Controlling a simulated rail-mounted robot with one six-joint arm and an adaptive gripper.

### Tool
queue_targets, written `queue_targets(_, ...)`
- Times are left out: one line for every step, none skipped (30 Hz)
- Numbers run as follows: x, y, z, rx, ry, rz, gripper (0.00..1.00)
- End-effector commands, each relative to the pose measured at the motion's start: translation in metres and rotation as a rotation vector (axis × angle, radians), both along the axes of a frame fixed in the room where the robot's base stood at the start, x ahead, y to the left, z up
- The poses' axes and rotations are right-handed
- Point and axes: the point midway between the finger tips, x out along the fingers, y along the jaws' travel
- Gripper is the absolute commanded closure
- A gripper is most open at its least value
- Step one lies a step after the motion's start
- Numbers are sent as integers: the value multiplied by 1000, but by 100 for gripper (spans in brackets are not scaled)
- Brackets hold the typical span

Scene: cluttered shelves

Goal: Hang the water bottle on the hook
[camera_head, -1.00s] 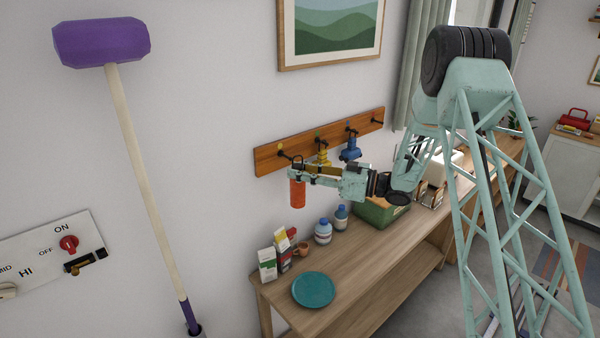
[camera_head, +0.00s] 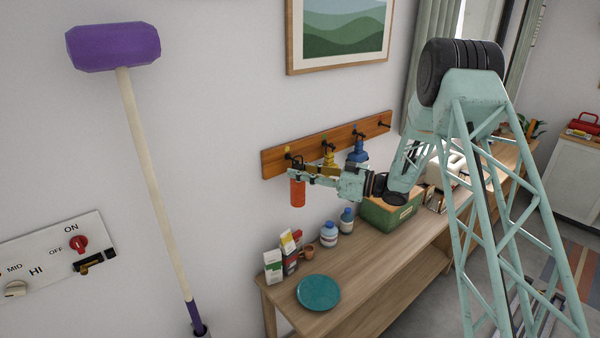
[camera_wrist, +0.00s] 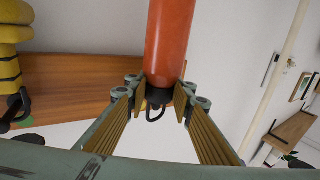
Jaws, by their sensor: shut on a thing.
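The orange-red water bottle (camera_head: 298,192) hangs upright from my gripper (camera_head: 298,172) in the head view, just below the leftmost hook (camera_head: 288,156) of the wooden rack (camera_head: 272,164). In the wrist view the bottle (camera_wrist: 170,40) has a black cap with a loop (camera_wrist: 156,107). My gripper (camera_wrist: 156,92) is shut on the cap end, one finger on each side. The leftmost hook looks empty. I cannot tell whether the loop touches it. A yellow bottle (camera_head: 329,154) and a blue bottle (camera_head: 358,150) hang on the middle hooks, and the far right hook (camera_head: 383,124) is empty.
Below is a wooden table (camera_head: 350,270) with a teal plate (camera_head: 318,292), small cartons (camera_head: 273,265), white bottles (camera_head: 329,232) and a green box (camera_head: 385,214). The yellow bottle (camera_wrist: 10,62) is close on the left in the wrist view. A picture frame (camera_head: 340,68) hangs above.

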Motion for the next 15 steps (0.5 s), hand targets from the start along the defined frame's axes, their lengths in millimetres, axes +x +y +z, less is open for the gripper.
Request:
queue_targets(1,2,0,0,0,0,100)
queue_targets(2,2,0,0,0,1,100)
queue_targets(3,4,0,0,0,1,100)
queue_targets(4,4,0,1,0,1,100)
queue_targets(5,5,0,1,0,1,100)
queue_targets(6,6,0,1,-1,1,100)
queue_targets(7,7,0,1,-1,1,100)
queue_targets(8,8,0,1,-1,1,100)
queue_targets(9,9,0,1,-1,1,100)
queue_targets(9,9,0,1,-1,1,100)
queue_targets(10,10,0,1,-1,0,100)
queue_targets(11,11,-2,1,0,0,100)
queue_targets(12,11,-3,1,0,0,100)
queue_targets(12,12,-4,1,0,0,100)
queue_targets(13,13,-5,1,0,0,100)
